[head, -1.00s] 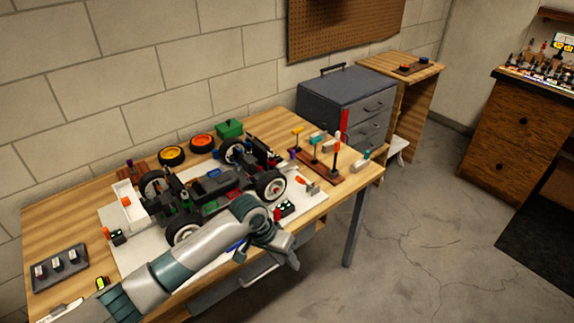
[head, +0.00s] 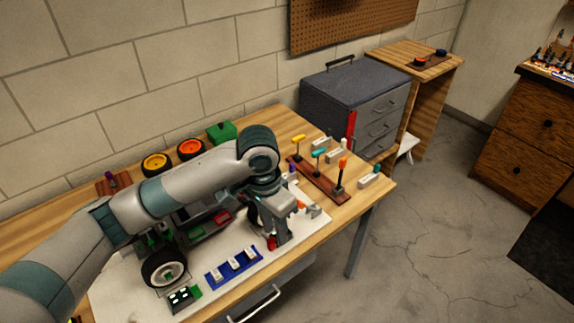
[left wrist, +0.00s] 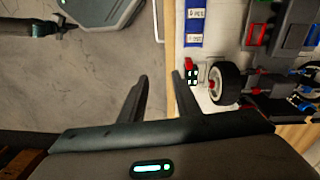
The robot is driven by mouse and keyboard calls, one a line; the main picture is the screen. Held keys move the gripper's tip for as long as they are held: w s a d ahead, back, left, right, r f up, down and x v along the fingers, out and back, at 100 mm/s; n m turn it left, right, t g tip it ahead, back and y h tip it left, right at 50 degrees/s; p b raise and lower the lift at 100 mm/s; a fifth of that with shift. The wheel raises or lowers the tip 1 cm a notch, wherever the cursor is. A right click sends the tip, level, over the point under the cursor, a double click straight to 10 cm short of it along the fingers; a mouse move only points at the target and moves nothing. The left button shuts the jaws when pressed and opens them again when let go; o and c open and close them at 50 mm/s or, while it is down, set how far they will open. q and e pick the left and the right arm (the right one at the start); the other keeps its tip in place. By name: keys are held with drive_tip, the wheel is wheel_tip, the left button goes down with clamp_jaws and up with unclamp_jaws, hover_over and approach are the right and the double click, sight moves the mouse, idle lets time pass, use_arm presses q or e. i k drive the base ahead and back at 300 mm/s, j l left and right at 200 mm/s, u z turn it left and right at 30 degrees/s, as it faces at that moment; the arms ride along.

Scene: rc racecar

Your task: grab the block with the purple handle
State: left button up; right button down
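My left gripper (head: 279,238) hangs fingers down over the front right of the white mat, far from the brown block. In the left wrist view my left gripper (left wrist: 160,76) has its fingers apart with nothing between them.
The RC car chassis (head: 205,228) is partly hidden under my left arm. A blue tray (head: 210,280) and a circuit board (head: 181,298) lie in front. Two wheels (head: 155,163) and a green box (head: 222,132) stand behind. A grey drawer cabinet (head: 340,90) is beyond the table.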

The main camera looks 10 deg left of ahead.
sight(289, 176)
drive_tip(key=i, duration=1.15)
